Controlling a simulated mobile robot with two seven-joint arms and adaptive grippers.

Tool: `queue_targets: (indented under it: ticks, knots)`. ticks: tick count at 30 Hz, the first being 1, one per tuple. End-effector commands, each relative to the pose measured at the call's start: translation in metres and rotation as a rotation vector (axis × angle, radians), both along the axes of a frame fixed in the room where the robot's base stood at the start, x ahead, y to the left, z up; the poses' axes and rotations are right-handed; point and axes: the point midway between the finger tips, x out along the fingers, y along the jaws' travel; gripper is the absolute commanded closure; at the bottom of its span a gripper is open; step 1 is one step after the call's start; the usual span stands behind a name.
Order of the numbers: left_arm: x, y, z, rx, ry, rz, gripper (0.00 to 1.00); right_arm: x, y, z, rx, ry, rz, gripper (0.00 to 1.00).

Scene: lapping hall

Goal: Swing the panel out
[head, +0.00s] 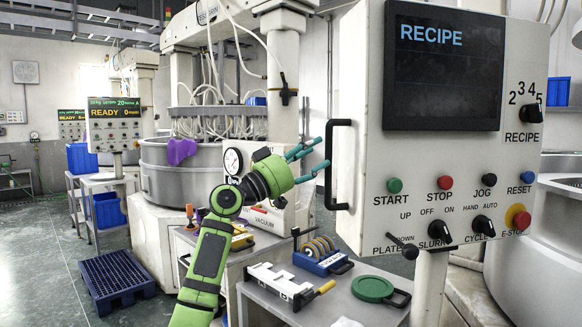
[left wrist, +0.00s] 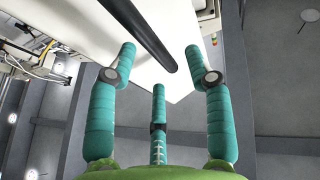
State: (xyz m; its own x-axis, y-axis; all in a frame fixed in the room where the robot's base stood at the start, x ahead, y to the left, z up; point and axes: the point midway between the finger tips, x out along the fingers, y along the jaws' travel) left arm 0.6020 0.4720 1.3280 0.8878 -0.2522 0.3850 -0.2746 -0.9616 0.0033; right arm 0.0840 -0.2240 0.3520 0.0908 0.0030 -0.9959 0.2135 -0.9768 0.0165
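The panel (head: 362,128) is a pale control box with a dark screen reading RECIPE, several buttons and knobs, on a post. Its black bar handle (head: 330,165) stands upright on the left edge. My left gripper (head: 310,160), green with teal fingers, is just left of the handle and points at it. In the left wrist view the fingers (left wrist: 160,65) are spread, and the dark handle (left wrist: 143,35) comes down between the two upper fingertips. I see no finger closed on it; contact cannot be told. The panel's pale surface (left wrist: 185,80) lies behind. My right gripper is not in view.
Below the panel, a grey table (head: 335,310) bears a white fixture (head: 280,282), a blue holder with discs (head: 322,256) and a green round plate (head: 372,288). A large grey machine tub (head: 180,185) stands behind my arm. A dark blue pallet (head: 117,278) lies on the floor.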

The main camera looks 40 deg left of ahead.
Motion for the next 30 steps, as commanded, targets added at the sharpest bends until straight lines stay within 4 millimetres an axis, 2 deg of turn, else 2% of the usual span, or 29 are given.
queue_targets:
  ticks: [6, 12, 18, 30]
  knots:
    - [-0.035, 0.009, -0.016, 0.005, 0.003, 0.001, 0.49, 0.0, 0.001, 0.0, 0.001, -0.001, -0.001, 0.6]
    - [-0.056, 0.015, -0.024, 0.002, -0.001, 0.0, 0.49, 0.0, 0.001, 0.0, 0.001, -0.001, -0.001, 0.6]
    - [-0.064, 0.017, -0.026, 0.002, -0.002, -0.001, 0.49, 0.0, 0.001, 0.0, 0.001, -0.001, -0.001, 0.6]
    - [-0.064, 0.017, -0.026, 0.002, -0.002, -0.001, 0.49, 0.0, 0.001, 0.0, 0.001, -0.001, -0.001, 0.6]
